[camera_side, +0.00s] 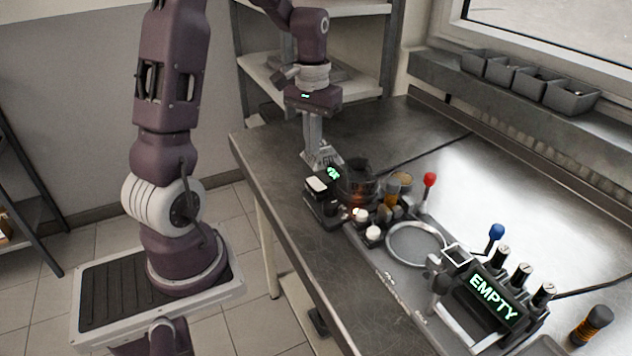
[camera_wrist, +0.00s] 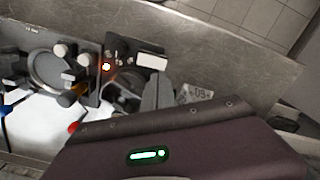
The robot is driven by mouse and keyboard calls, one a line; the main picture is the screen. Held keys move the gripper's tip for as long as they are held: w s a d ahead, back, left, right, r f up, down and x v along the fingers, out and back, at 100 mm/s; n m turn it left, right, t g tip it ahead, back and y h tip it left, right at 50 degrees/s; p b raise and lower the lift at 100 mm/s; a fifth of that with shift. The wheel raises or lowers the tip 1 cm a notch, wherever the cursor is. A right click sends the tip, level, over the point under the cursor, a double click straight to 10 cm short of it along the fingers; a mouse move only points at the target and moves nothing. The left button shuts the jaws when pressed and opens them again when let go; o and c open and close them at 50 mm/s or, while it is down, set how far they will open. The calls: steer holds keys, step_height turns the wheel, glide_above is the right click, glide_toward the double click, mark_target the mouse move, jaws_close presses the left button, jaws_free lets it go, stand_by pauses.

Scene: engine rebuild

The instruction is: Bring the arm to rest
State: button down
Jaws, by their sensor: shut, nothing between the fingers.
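My gripper (camera_side: 314,158) points down at the far left part of the metal bench, beside a dark device with a green display (camera_side: 333,173). Its fingers are shut with nothing held. In the wrist view the gripper (camera_wrist: 160,92) shows as a grey finger shape above the purple wrist housing. The fingertips are close to a small plate with markings (camera_side: 322,158); I cannot tell whether they touch it. The plate also shows in the wrist view (camera_wrist: 196,93), reading something like "09".
A glass-like dark pot (camera_side: 357,184) stands just right of the gripper. A round tray (camera_side: 418,244), red knob (camera_side: 430,179), blue knob (camera_side: 496,231) and "EMPTY" display (camera_side: 493,297) stand farther right. Grey bins (camera_side: 570,96) line the back ledge. The bench's far left (camera_side: 265,143) is clear.

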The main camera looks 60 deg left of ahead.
steer(key=s+d+r+m+t, duration=0.2)
steer(key=s+d+r, duration=0.1)
steer(key=d+r, duration=0.6)
steer(key=s+d+r+m+t, duration=0.2)
steer(key=s+d+m+t, duration=0.1)
steer(key=s+d, duration=0.8)
steer(key=shift+s+m+t, duration=0.3)
steer(key=shift+s+m, duration=0.2)
steer(key=shift+s, duration=0.2)
